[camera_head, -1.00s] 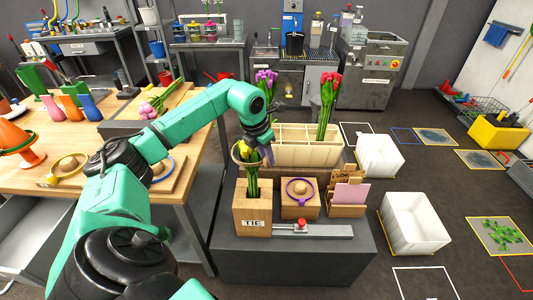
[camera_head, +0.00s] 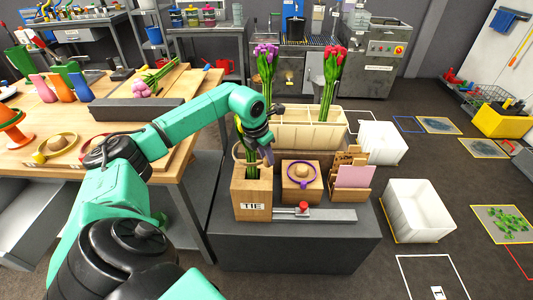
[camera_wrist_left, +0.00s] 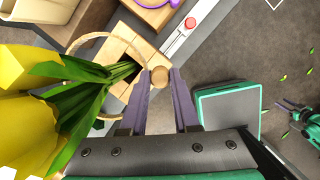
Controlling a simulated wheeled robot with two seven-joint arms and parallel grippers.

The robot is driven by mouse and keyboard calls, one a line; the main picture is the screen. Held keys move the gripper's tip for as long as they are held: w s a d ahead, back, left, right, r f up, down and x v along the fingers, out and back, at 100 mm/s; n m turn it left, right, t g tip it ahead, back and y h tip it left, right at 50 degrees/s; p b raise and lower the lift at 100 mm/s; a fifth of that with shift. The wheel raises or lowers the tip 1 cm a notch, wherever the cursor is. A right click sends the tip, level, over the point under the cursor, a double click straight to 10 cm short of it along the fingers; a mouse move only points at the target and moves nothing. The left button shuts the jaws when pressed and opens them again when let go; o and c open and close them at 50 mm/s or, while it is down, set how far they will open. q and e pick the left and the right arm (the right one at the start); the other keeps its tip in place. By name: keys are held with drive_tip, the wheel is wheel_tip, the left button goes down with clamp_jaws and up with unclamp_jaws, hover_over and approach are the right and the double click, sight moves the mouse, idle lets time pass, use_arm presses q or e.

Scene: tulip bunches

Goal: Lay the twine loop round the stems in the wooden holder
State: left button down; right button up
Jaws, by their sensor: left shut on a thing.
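The wooden holder (camera_head: 250,188), marked TIE, stands on a dark grey stand with green stems (camera_head: 251,170) upright in it. My left gripper (camera_head: 268,157) is just above the holder's right side, shut on the small bead (camera_wrist_left: 159,77) of the tan twine loop (camera_head: 235,154). In the left wrist view the loop (camera_wrist_left: 92,37) is around the stems (camera_wrist_left: 122,71), below the yellow tulip heads (camera_wrist_left: 30,90). Leaves and petals hide part of it. It is low, near the holder's top; I cannot tell whether it touches. A teal and dark part (camera_wrist_left: 297,120), possibly my right gripper, shows at the wrist view's right edge.
A wooden block with a purple ring (camera_head: 302,174) and a card rack (camera_head: 352,178) stand right of the holder. A cream compartment box (camera_head: 300,136) with purple and red tulips stands behind. A red-knobbed grey bar (camera_head: 325,215) lies in front.

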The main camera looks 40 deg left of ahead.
use_arm(q)
drive_tip(key=shift+f+b, duration=3.1)
drive_tip(key=shift+f, duration=1.7)
drive_tip(key=c, duration=0.6)
unclamp_jaws()
drive_tip(key=v, duration=1.4)
drive_tip(key=shift+r+p, duration=0.3)
drive_tip(key=shift+r, duration=0.05)
